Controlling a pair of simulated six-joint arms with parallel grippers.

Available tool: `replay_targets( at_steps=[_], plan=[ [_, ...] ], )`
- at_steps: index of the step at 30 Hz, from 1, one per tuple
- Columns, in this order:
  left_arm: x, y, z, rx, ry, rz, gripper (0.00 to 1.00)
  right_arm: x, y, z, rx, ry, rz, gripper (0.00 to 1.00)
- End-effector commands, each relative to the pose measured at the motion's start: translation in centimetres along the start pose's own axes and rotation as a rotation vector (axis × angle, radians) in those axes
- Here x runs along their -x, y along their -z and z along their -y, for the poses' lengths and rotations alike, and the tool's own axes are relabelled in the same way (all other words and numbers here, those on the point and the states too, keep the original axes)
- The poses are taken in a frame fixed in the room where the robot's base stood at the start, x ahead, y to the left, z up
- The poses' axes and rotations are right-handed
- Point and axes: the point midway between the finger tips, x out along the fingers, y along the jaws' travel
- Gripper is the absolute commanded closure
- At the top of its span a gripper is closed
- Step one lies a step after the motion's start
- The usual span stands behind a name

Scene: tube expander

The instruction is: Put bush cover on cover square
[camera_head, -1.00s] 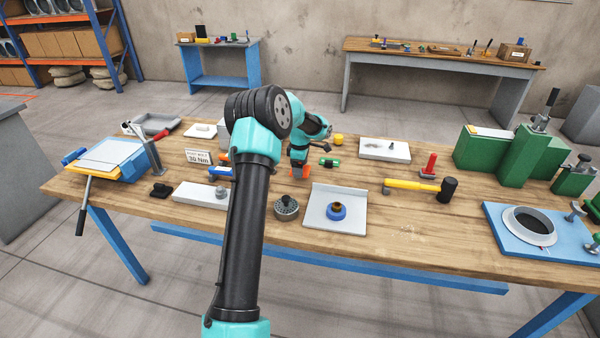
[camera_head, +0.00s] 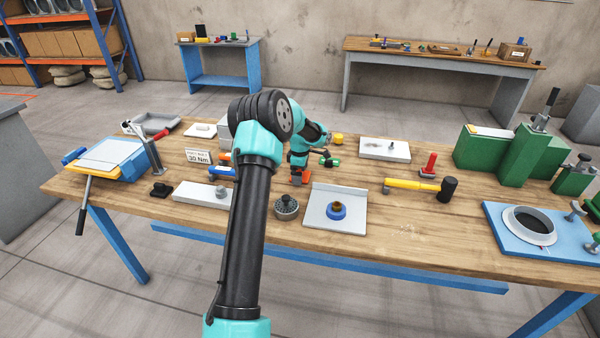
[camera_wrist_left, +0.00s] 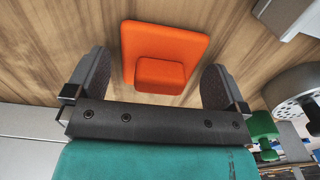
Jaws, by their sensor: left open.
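An orange square piece (camera_wrist_left: 166,40) with a smaller raised block on it lies on the wooden table; I cannot tell whether it is the bush cover or the cover square. It shows in the head view as a small orange patch (camera_head: 301,177) below my left gripper (camera_head: 298,168). In the wrist view my left gripper (camera_wrist_left: 157,66) is open, with its dark fingers on either side of the orange piece and gaps between. Nothing is held. My right gripper is not in view.
Near the orange piece are a grey plate (camera_head: 351,217) with a blue ring (camera_head: 336,211), a dark grey round part (camera_head: 287,207), a green part (camera_head: 331,162) and a yellow part (camera_head: 338,139). A yellow-handled hammer (camera_head: 415,186) lies to the right.

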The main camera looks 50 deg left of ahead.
Motion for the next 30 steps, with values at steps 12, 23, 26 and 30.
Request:
replay_targets(
  at_steps=[12, 23, 26, 30],
  plan=[
    [2.6, 0.0, -0.1, 0.000, -0.004, 0.000, 0.00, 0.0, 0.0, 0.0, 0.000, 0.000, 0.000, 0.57],
    [9.2, -0.1, -0.1, 0.000, -0.004, 0.001, 0.00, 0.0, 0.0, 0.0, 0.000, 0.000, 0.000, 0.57],
    [10.7, 0.0, -0.1, 0.000, -0.003, 0.001, 0.00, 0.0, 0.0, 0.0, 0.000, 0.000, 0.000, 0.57],
    [12.0, 0.0, 0.0, 0.000, -0.002, 0.000, 0.00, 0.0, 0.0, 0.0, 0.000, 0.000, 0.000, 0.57]
  ],
)
